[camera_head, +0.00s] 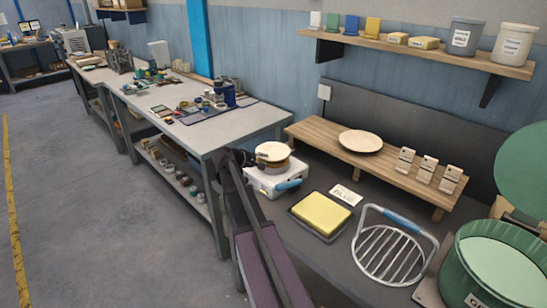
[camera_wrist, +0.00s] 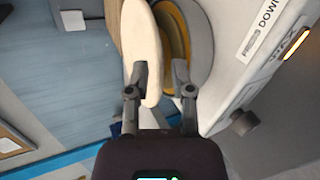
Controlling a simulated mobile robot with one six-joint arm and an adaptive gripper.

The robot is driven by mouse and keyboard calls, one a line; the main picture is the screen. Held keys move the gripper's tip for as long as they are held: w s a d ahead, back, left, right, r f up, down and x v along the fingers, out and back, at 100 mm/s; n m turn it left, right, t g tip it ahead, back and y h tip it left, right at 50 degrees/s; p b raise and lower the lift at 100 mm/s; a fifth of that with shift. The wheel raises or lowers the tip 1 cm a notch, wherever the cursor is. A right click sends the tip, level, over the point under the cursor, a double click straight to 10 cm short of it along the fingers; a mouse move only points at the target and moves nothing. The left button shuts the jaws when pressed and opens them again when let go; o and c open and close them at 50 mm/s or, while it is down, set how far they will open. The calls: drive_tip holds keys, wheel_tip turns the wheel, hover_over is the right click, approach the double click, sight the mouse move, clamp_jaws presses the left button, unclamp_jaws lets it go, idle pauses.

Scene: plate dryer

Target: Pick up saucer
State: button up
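A cream saucer (camera_head: 273,150) lies flat on top of a round brown and metal part of a white device (camera_head: 262,181). In the wrist view the saucer (camera_wrist: 141,30) shows nearly edge-on, turned upright by the camera's roll. My gripper (camera_head: 247,157) is at the saucer's left side. In the wrist view my gripper (camera_wrist: 160,76) has its fingers apart, with the saucer's near rim between them. The left finger overlaps the saucer's face; a gap shows between the saucer and the right finger. Contact cannot be told.
A second cream dish (camera_head: 360,141) lies on a wooden riser (camera_head: 309,133) with several small tagged blocks. A yellow sponge (camera_head: 321,214) on a tray, a wire rack (camera_head: 388,256) and a green tub (camera_head: 460,270) stand to the right. A grey workbench (camera_head: 215,133) is at the left.

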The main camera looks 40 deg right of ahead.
drive_tip(key=shift+x, duration=1)
clamp_jaws()
